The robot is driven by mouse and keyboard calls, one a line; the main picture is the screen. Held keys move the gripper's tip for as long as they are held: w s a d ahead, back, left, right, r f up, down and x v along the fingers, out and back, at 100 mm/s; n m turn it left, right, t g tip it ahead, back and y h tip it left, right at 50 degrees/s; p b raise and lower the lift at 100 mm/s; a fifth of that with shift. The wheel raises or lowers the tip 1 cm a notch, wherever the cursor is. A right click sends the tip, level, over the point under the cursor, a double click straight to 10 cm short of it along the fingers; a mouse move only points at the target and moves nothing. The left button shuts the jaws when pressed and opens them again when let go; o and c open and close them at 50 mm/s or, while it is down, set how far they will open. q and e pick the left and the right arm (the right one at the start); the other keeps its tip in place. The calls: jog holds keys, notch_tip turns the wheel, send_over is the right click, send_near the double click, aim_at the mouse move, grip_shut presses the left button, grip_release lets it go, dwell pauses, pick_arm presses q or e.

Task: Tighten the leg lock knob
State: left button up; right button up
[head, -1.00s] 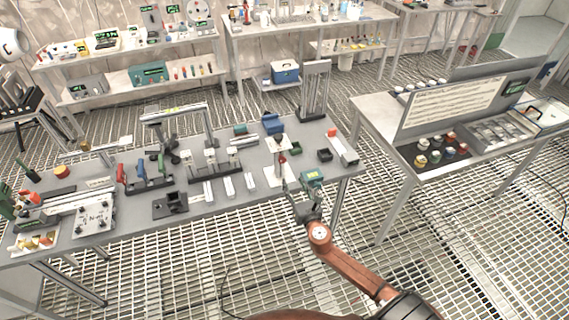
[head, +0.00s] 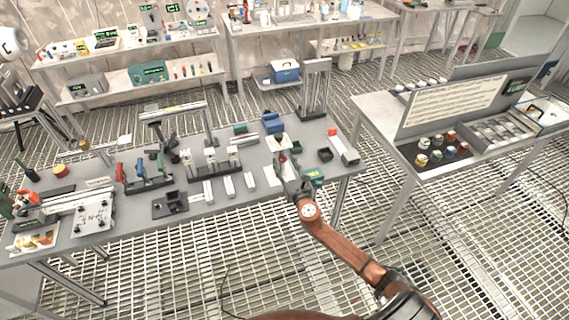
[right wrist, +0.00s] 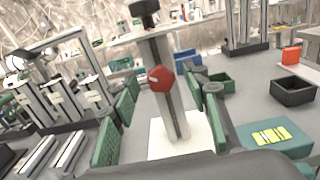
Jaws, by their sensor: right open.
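The red lock knob (right wrist: 160,79) sits on a grey upright leg (right wrist: 172,110) that rises from a white base plate (right wrist: 160,140), with a dark block (right wrist: 144,12) at its top. In the head view the knob (head: 283,157) is a small red spot on the grey bench. My right gripper (head: 285,178) is open and reaches toward the leg from the front. In the right wrist view its green-padded fingers (right wrist: 161,90) stand apart, one on each side of the leg, with the knob between their tips. My left gripper is not in view.
A teal box with a yellow label (right wrist: 270,137) lies beside the right gripper. Metal rails (head: 229,184) lie on the bench to the left.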

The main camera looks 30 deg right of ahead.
grip_shut()
dwell(0.4)
